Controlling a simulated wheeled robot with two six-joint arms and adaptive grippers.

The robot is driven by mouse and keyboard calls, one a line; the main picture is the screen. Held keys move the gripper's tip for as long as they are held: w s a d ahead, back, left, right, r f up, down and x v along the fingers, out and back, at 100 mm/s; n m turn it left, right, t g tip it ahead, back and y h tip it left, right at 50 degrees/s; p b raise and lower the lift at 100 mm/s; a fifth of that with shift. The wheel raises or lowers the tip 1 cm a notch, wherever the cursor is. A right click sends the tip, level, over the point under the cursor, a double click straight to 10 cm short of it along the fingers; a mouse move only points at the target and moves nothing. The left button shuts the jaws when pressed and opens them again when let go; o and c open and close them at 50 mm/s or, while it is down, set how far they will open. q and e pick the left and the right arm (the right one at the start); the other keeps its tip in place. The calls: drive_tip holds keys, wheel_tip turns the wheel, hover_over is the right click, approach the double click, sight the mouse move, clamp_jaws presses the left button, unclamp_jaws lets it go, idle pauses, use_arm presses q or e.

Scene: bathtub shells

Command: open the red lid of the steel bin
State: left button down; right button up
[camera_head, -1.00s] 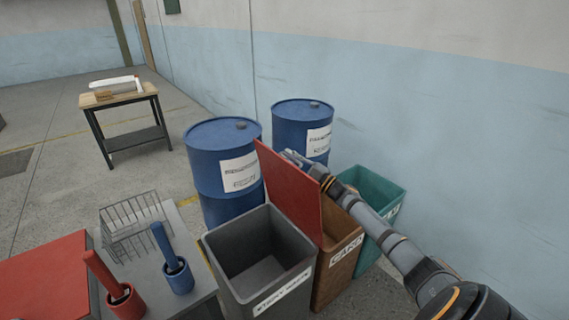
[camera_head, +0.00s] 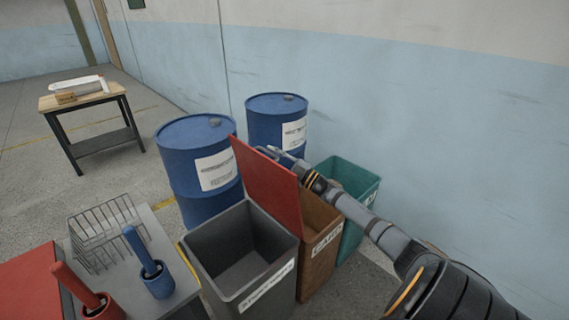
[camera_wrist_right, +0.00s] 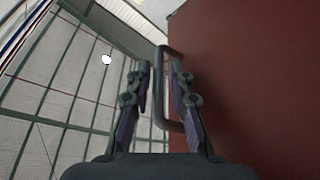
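The steel bin (camera_head: 218,268) is a grey, open-topped box at the lower middle of the head view, its inside visible and empty. Its red lid (camera_head: 266,188) stands raised, steeply up along the bin's right side. My right gripper (camera_head: 268,151) is at the lid's upper edge, on the far side, partly hidden by it. In the right wrist view the lid (camera_wrist_right: 255,85) fills the right side. A grey bar handle (camera_wrist_right: 161,85) on it passes between the fingers of my right gripper (camera_wrist_right: 160,72), with gaps visible. My left gripper is out of view.
A brown bin (camera_head: 321,258) and a teal bin (camera_head: 362,182) stand right of the steel bin, under my right arm. Two blue drums (camera_head: 180,165) (camera_head: 262,112) stand behind. A bench with a wire basket (camera_head: 105,232) and red and blue holders is at left.

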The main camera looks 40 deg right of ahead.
drive_tip(key=v, duration=0.9)
drive_tip(key=shift+s, duration=0.35)
drive_tip(key=shift+d+f, duration=0.1)
drive_tip(key=shift+d, duration=0.1)
